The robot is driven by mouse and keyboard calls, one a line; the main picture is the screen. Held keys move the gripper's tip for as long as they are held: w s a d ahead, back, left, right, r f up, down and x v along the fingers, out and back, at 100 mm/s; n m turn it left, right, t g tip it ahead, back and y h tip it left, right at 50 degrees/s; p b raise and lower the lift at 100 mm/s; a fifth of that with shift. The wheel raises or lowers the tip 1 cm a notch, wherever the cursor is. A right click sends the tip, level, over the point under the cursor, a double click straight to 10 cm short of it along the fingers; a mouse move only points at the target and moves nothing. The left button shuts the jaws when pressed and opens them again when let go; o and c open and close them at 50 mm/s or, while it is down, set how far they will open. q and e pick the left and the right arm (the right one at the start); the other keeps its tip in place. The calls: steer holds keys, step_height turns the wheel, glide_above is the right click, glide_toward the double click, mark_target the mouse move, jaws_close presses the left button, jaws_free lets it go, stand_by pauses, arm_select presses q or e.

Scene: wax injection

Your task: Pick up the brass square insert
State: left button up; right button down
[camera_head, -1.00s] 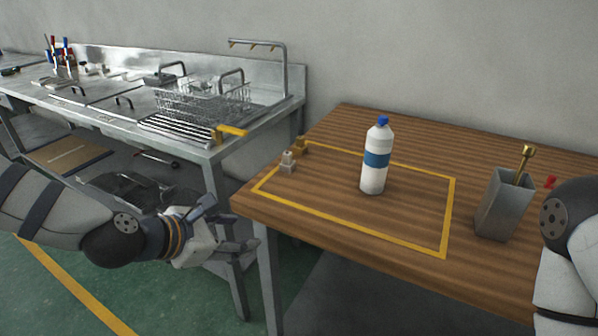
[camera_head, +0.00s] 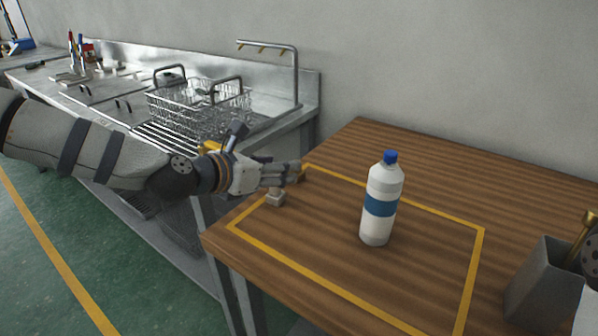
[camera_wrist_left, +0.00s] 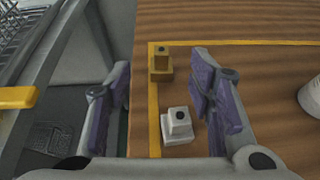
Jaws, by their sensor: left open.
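The brass square insert (camera_wrist_left: 161,68) is a small stepped block with a dark hole in its top. In the left wrist view it stands near the far left corner of the yellow outline, between the two fingertip lines. In the head view the brass insert (camera_head: 303,175) is mostly hidden behind my left fingers. My left gripper (camera_head: 270,150) is open and empty, reaching over the left table edge. A grey square insert (camera_wrist_left: 178,126) of similar shape stands nearer the wrist, close to the right finger; it also shows in the head view (camera_head: 275,198). My right gripper is out of view.
A white bottle (camera_head: 377,215) with a blue cap and band stands inside the yellow outline on the wooden table (camera_head: 440,170). A grey square holder (camera_head: 545,285) with a brass tool stands at right. A metal sink bench with a wire basket (camera_head: 195,112) is at left.

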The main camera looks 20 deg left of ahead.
arm_select(q)
steer(key=x, duration=0.4)
steer(key=shift+w+d+f+b, duration=0.25)
steer(key=shift+f+b, duration=0.05)
steer(key=shift+w+d, duration=0.15)
steer(key=shift+w, duration=0.25)
steer(key=shift+r, duration=0.15)
jaws_close()
arm_select(e)
steer(key=shift+s+f, duration=0.4)
steer(key=shift+f, duration=0.1)
